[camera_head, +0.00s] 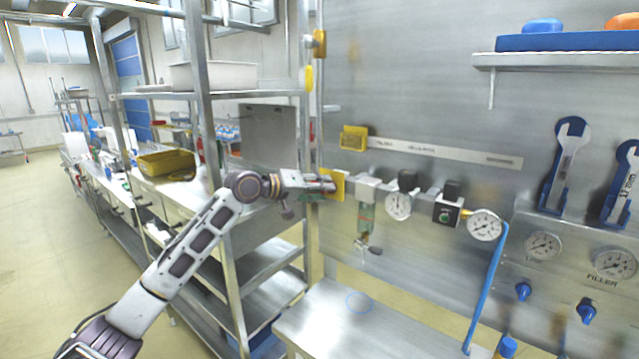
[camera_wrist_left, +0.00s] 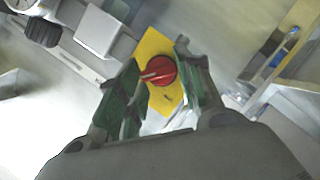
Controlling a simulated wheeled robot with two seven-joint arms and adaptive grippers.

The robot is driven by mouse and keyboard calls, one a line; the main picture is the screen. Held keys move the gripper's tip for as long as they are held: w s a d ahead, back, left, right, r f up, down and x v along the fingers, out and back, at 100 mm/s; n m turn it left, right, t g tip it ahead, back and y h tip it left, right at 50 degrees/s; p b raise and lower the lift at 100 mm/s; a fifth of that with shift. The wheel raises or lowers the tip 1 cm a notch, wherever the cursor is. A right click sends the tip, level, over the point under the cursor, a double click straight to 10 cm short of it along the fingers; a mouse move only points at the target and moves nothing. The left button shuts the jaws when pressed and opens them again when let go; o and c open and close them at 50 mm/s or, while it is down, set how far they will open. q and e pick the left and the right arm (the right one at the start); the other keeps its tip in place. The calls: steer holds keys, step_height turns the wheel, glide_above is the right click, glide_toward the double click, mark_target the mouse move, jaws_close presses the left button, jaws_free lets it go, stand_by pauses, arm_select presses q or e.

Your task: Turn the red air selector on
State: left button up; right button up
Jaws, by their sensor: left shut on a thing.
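The red air selector (camera_wrist_left: 162,71) is a round red knob on a yellow plate (camera_wrist_left: 152,46), seen in the left wrist view. In the head view the yellow plate (camera_head: 339,184) shows at the left end of the air line, and the knob is hidden by my gripper. My left gripper (camera_head: 322,184) reaches in from the left to the plate. In the left wrist view its green-padded fingers (camera_wrist_left: 160,82) stand on both sides of the knob, shut on it. My right gripper is not in view.
Right of the plate, the air line carries a filter bowl (camera_head: 366,222), a gauge (camera_head: 398,205) and another gauge (camera_head: 484,225) with a blue hose (camera_head: 488,285). A metal rack (camera_head: 205,120) stands close by my left arm. The bench top (camera_head: 340,325) below is mostly clear.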

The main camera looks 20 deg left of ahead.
arm_select(q)
steer(key=shift+d+f+m+y+p, duration=0.1)
steer(key=shift+f+m+y+p, duration=0.05)
steer(key=shift+m+y+p, duration=0.3)
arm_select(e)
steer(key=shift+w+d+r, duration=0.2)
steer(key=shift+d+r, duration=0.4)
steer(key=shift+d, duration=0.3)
arm_select(q)
steer(key=o, duration=0.9)
steer(key=shift+o, duration=0.7)
steer(key=v, duration=1.2)
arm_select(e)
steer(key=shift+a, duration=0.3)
